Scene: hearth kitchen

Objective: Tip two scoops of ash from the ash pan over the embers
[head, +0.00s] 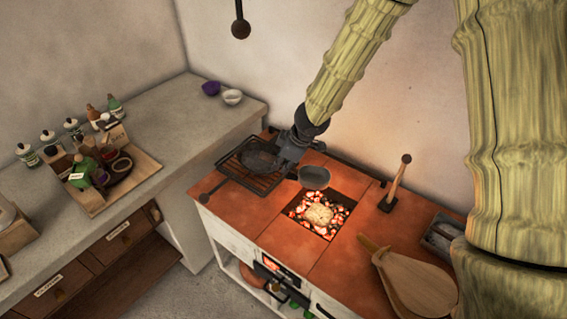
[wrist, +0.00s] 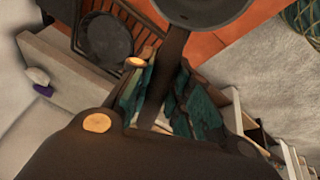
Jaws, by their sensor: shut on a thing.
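My gripper (head: 298,148) is shut on the dark handle of a scoop (head: 314,178), above the stove top. The scoop's round grey bowl hangs just behind the far edge of the ember pit (head: 295,211); whether it holds ash I cannot tell. In the wrist view the handle (wrist: 168,75) runs between the teal fingers (wrist: 160,100) to the bowl (wrist: 205,10), which is cut by the top edge. Red embers glow in the pit, with a pale heap of ash (head: 319,213) over their middle. A grey metal tray (head: 432,240), seemingly the ash pan, stands at the right, partly hidden by my arm.
A dark skillet (head: 261,159) sits on a wire rack (head: 238,172) left of the pit. A wooden-handled tool (head: 397,182) stands upright to the right, with bellows (head: 412,283) in front. The left counter holds bottles, a wooden tray (head: 138,172) and two bowls (head: 232,97).

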